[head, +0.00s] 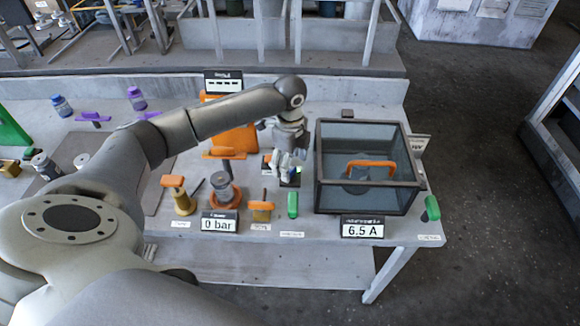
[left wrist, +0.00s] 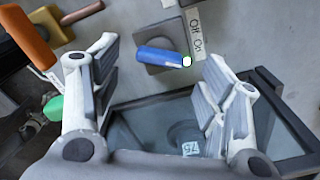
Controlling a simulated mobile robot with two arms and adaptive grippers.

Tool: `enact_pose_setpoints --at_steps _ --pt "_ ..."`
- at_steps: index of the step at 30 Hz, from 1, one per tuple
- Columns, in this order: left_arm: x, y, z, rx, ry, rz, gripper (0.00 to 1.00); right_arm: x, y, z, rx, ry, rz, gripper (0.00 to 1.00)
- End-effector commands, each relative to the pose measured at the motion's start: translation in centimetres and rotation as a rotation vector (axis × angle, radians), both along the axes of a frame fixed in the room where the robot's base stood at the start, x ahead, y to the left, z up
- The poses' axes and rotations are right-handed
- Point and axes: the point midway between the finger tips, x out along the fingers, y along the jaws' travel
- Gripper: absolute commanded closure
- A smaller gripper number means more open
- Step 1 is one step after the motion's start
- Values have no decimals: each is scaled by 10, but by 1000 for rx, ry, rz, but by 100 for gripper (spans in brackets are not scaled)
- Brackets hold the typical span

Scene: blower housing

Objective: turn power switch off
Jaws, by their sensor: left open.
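The power switch (left wrist: 160,56) shows in the left wrist view as a blue lever on a grey square base, with a small lit pale-green end. A label (left wrist: 196,34) reading "Off" and "On" stands beside it, and the lit end lies nearer "On". My left gripper (head: 287,170) is open and empty over the switch area, left of the glass box. In the left wrist view its two fingers (left wrist: 160,70) stand to either side of the lever, with no visible contact. In the head view the gripper hides most of the switch. My right gripper is out of view.
A dark-framed glass box (head: 335,200) with an orange handle stands close right of the gripper. Displays read "0 bar" (head: 220,222) and "6.5 A" (head: 362,227). An orange-handled valve (head: 180,195) and a green handle (head: 293,205) stand along the front edge.

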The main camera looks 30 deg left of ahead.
Motion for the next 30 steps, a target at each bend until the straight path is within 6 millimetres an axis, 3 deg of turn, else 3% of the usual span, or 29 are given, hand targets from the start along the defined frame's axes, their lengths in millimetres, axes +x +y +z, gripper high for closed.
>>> enact_pose_setpoints --at_steps 6,10,17,27,30 --pt "0 0 -25 0 1 0 32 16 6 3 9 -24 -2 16" --pt "0 0 -30 1 0 -1 32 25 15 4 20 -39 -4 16" --pt "0 0 -30 0 -1 -1 32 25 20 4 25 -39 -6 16" --pt "0 0 -30 0 0 -1 76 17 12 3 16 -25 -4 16" --pt "0 0 -30 0 0 0 78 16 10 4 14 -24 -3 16"
